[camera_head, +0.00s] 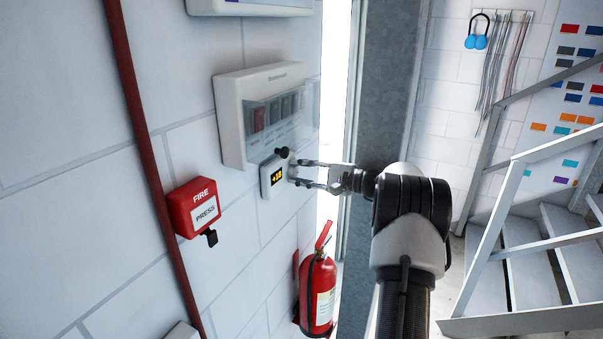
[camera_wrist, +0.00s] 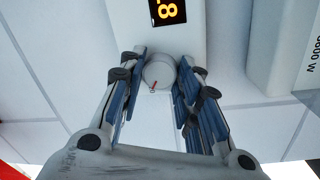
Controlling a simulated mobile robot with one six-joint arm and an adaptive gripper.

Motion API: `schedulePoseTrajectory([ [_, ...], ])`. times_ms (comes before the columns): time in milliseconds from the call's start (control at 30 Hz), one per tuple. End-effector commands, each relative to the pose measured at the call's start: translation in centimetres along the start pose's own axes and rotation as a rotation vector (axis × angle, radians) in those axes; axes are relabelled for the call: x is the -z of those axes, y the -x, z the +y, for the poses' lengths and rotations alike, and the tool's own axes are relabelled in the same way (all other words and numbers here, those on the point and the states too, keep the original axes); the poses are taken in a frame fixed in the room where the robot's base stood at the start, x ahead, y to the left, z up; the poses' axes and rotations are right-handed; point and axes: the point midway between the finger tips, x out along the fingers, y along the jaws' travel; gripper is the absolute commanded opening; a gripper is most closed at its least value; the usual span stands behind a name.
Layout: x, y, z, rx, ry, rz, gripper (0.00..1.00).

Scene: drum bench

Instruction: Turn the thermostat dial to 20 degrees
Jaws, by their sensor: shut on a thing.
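The thermostat (camera_head: 266,188) is a small white box on the wall, below a larger white panel. Its dark display (camera_wrist: 167,11) shows amber digits that look like 18. The dial (camera_wrist: 158,73) is a round pale knob with a red pointer mark, facing the wrist camera just beside the display. My gripper (camera_head: 293,172) reaches it from the right in the head view. In the wrist view my gripper (camera_wrist: 157,71) has one blue-padded finger on each side of the dial, shut on it. In the head view the fingertips mostly hide the dial.
A white panel (camera_head: 232,120) with a clear flap hangs just above the thermostat. A red fire call box (camera_head: 192,199) and a red pipe (camera_head: 150,165) are to the left. A fire extinguisher (camera_head: 318,290) hangs below. A grey steel column (camera_head: 385,90) stands behind my arm.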

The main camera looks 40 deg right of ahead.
Motion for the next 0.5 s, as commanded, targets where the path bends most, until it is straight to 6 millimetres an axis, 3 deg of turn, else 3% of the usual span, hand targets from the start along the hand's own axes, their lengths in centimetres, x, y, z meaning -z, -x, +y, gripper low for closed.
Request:
schedulePoseTrajectory([
  [333,-0.01,0.0,-0.02,0.0,0.001,0.0,0.52],
  [500,-0.01,0.0,-0.02,0.0,0.001,0.0,0.52],
])
